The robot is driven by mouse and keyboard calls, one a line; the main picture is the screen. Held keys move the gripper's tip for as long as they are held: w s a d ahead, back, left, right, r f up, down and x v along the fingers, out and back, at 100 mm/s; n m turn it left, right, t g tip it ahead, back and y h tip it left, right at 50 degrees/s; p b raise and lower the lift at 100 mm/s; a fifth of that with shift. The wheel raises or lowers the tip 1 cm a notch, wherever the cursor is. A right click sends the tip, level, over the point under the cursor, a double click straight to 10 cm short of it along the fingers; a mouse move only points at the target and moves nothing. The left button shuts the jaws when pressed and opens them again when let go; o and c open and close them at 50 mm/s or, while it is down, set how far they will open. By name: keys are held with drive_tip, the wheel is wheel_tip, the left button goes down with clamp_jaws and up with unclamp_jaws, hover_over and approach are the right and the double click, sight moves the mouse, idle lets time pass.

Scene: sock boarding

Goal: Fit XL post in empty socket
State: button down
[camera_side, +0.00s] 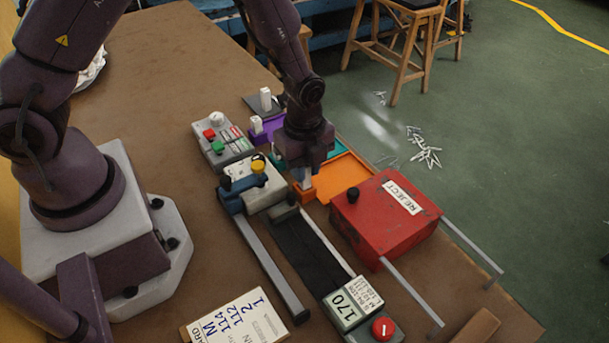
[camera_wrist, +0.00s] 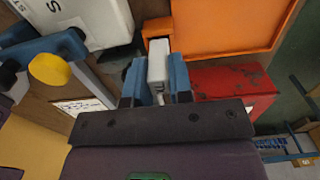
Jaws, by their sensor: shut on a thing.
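My gripper (camera_side: 303,178) points down at the near-left corner of the orange tray (camera_side: 346,178). In the wrist view my gripper (camera_wrist: 157,72) has its two blue fingers shut on a pale grey post (camera_wrist: 158,60). The post's far end reaches the orange socket block (camera_wrist: 157,27) at the tray's corner. That block also shows in the side view (camera_side: 302,194), just under the fingers. I cannot tell whether the post is inside the socket or only above it. The fingers and wrist hide most of the post in the side view.
A red reject box (camera_side: 385,222) stands close to the right. Posts stand at the purple tray (camera_side: 256,124) and the dark tray (camera_side: 265,99) behind. A teal tray (camera_side: 335,149) is beside the orange one. A control box (camera_side: 222,142) and boarding device (camera_side: 262,185) are left.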

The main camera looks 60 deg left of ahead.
drive_tip(key=shift+f, duration=1.2)
drive_tip(key=c, duration=1.3)
unclamp_jaws()
drive_tip(key=shift+f, duration=0.15)
